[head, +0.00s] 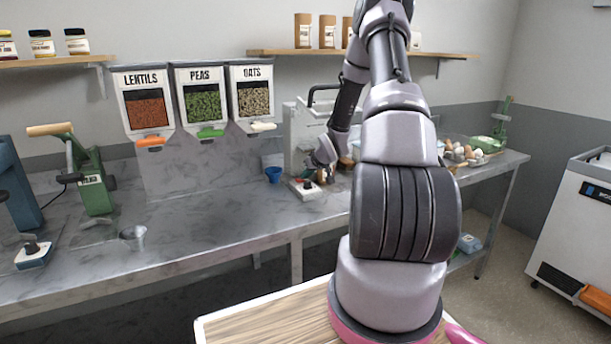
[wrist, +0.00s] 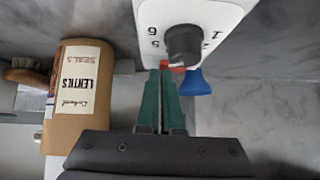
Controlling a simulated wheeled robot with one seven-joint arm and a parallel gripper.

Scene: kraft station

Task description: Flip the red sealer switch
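A white control box (wrist: 222,18) with a black numbered dial (wrist: 183,44) fills the top of the wrist view. A small red switch (wrist: 177,66) shows at its near edge, just below the dial and partly hidden by my fingertips. My gripper (wrist: 162,72) has its two green fingers close together, with only a thin gap and nothing visible between them. The fingertips reach the red switch in the picture; I cannot tell if they touch it. In the head view the white box (head: 305,191) sits on the metal counter, with my gripper (head: 322,178) right over it.
A brown lentils bag (wrist: 82,100) stands left of my fingers in the wrist view. Another knobbed box (head: 33,257) and a metal cup (head: 133,238) are at the counter's left. The middle counter (head: 215,215) is clear.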

